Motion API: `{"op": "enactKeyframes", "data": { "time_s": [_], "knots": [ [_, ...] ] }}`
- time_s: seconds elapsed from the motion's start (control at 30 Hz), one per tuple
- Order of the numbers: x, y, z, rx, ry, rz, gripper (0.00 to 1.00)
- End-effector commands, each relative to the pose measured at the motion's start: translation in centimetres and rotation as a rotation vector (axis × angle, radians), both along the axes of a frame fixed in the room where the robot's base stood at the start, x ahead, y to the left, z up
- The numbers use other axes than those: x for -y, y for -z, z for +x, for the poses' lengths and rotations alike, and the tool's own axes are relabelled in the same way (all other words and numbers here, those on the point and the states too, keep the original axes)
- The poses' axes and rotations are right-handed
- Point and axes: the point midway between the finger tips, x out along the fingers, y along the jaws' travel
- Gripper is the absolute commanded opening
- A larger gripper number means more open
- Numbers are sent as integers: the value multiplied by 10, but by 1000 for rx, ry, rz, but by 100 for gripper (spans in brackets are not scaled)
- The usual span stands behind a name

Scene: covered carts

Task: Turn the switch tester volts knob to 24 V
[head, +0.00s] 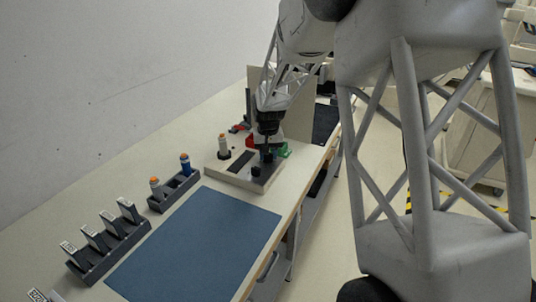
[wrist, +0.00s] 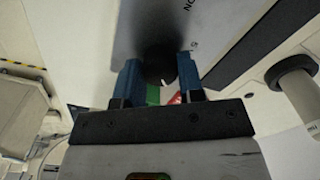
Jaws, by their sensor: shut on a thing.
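The switch tester (head: 212,168) is a pale, low box on the bench, with a dark strip on top; its pale face (wrist: 215,20) fills the upper part of the wrist view. The round black volts knob (wrist: 158,60) sits between the blue fingers of my gripper (wrist: 160,66). The gripper is shut on it, one finger on each side. A small white mark shows on the knob's near edge. Scraps of lettering show on the face, but the volts setting cannot be read. In the head view my gripper (head: 266,153) is over the tester's right part and hides the knob.
A dark holder (head: 158,206) with upright cylinders and a rack (head: 85,272) of several tagged items stand left. A blue mat (head: 190,245) lies clear in front. Green and red items (head: 283,151) lie behind the gripper.

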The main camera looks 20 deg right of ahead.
Motion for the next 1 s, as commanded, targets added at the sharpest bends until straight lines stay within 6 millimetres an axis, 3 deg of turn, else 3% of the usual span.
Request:
{"op": "enactKeyframes", "data": {
  "time_s": [0.07, 0.1, 0.27, 0.67, 1.0],
  "knots": [
    [0, -1, 0, 1, 0, 0, 12],
    [0, -1, 0, 1, 0, 0, 38],
    [0, -1, 0, 1, 0, 0, 61],
    [0, -4, 0, 1, -1, 0, 61],
    [0, -38, 1, 3, -1, -1, 61]
  ]
}}
